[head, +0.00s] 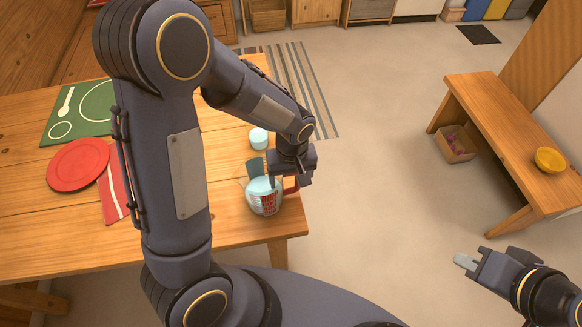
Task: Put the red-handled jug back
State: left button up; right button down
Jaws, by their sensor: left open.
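The jug (262,200) is clear with red markings on its side and a red handle (291,187) on its right. It stands upright near the right front corner of the wooden table (237,222). My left gripper (288,179) is directly over the handle side of the jug, pointing down, with its jaws open. One finger partly covers the jug's rim; I cannot tell whether the fingers touch the handle. My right gripper (465,262) is at the lower right over bare floor, away from the table; its finger gap does not show clearly.
A light blue cup (258,138) stands behind the jug. A red plate (78,165), a red striped napkin (113,198) and a green placemat (92,112) lie on the left. A wooden bench (490,115) with a yellow bowl (549,160) stands right. Floor between is clear.

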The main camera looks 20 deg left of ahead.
pick_arm(q)
notch_tip(320, 180, up, 12)
jog(key=shift+r, duration=0.1)
jog(key=s+a+r+m+t+h, duration=0.2)
jog(key=s, duration=0.5)
jog(key=s+a+r+m+t+h, duration=0.2)
jog(key=s+a+r+t, duration=0.1)
jog(key=s, duration=0.5)
jog(key=shift+s+r+m+t, duration=0.25)
jog(key=shift+r+m+t, duration=0.05)
jog(key=shift+r, duration=0.05)
jog(key=shift+a, duration=0.1)
dwell(0.5)
